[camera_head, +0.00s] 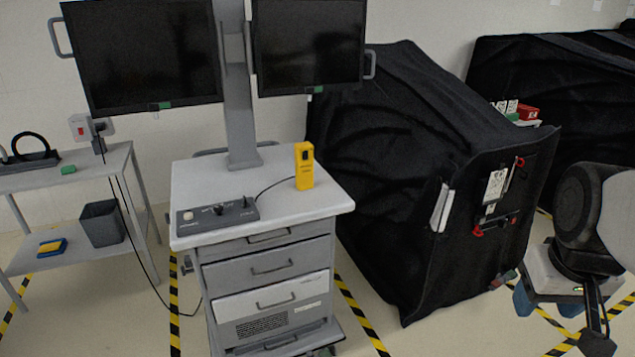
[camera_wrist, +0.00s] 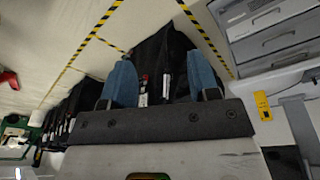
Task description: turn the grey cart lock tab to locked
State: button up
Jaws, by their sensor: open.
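The grey cart (camera_head: 268,275) stands in the middle of the head view, with drawers below a white top. Its drawers also show at the upper right of the wrist view (camera_wrist: 282,42). A small dark fitting (camera_head: 187,264) sits on the cart's left side; I cannot tell whether it is the lock tab or how it is turned. No lock tab can be made out clearly in either view. My gripper (camera_wrist: 162,72) has its two blue fingers spread apart with nothing between them. In the head view my gripper (camera_head: 546,302) is at the far right, well away from the grey cart.
A black-covered cart (camera_head: 410,170) stands between my gripper and the grey cart. The cart top carries a yellow handset (camera_head: 304,167) and a control box (camera_head: 217,217). Two monitors (camera_head: 140,50) hang above. A side table (camera_head: 60,180) stands left. Striped tape marks the floor.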

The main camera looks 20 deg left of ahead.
jog(key=w+a+r+n, duration=0.4)
jog(key=w+a+n, duration=0.3)
jog(key=w+a, duration=0.75)
jog(key=w+a+n+g, duration=0.1)
jog(key=w+a+n, duration=0.4)
jog(key=w+a, duration=0.85)
jog(key=n+g, duration=0.1)
jog(key=n, duration=1.1)
send_over(244, 197)
notch_tip(244, 197, down, 15)
jog(key=shift+d+r, duration=0.1)
jog(key=shift+r, duration=0.05)
jog(key=shift+f, duration=3.9)
